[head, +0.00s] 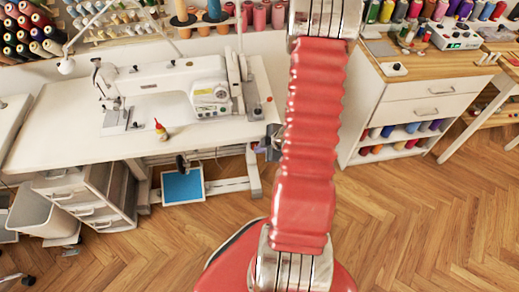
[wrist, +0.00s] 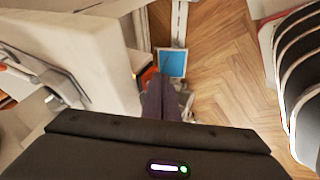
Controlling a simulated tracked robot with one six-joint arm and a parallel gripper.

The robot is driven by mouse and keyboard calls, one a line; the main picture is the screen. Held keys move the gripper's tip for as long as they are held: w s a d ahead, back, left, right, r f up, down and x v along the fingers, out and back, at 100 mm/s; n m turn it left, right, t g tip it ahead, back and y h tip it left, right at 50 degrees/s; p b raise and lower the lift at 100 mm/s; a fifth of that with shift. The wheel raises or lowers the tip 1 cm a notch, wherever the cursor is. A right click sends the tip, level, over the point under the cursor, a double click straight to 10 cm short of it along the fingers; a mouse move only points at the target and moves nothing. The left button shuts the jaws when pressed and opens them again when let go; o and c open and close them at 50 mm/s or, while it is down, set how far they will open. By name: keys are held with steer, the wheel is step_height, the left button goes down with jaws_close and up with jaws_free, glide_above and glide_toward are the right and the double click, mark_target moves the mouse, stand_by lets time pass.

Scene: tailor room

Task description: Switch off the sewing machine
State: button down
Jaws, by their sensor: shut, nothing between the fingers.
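The white sewing machine (head: 175,82) stands on a white table (head: 60,110) at the left in the head view. My gripper (wrist: 167,82) shows in the wrist view with its dark fingers together and empty. A large pale surface (wrist: 85,55) fills the left there, probably part of the table or machine. A small orange-red part (wrist: 148,75) sits at its edge, just left of my fingertips; I cannot tell if it is the switch or if they touch. In the head view my red arm hides part of the area right of the table.
A blue pad (head: 182,186) lies in a frame under the table and also shows in the wrist view (wrist: 171,63). A white drawer cabinet (head: 420,100) stands to the right. Wooden floor (head: 400,220) is clear at the front right.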

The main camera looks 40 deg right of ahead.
steer(key=shift+w+d+f, duration=0.1)
stand_by(0.3)
steer(key=shift+r, duration=0.8)
steer(key=s+a+r, duration=0.1)
steer(key=s+r, duration=0.7)
steer(key=shift+s+a+r, duration=0.4)
stand_by(0.4)
